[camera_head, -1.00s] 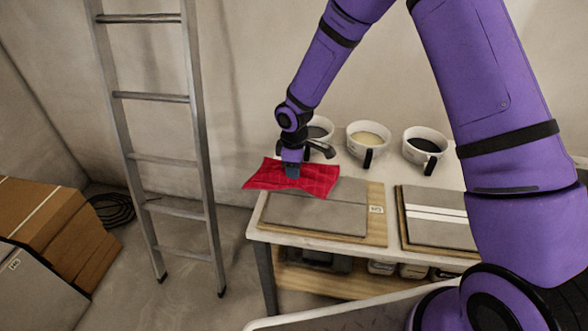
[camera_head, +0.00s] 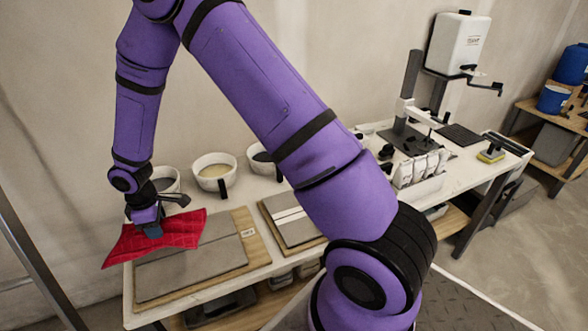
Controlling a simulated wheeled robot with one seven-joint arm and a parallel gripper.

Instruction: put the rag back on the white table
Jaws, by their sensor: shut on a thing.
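The red rag (camera_head: 178,233) is spread out under my gripper (camera_head: 153,230), which is shut on it near its middle. The rag overlaps the left end of the white table (camera_head: 213,289), above the back left part of a grey tile board. Its left corner sticks out past the table's left edge. I cannot tell whether its underside touches the board. The fingertips are partly hidden in the cloth.
Several white buckets (camera_head: 214,172) with handles stand along the table's back. Two tile boards (camera_head: 196,262) lie in front. White bags (camera_head: 420,167), a stand with a white tank (camera_head: 458,43) and a yellow-based tool (camera_head: 491,154) fill the right part. A ladder (camera_head: 30,255) stands at left.

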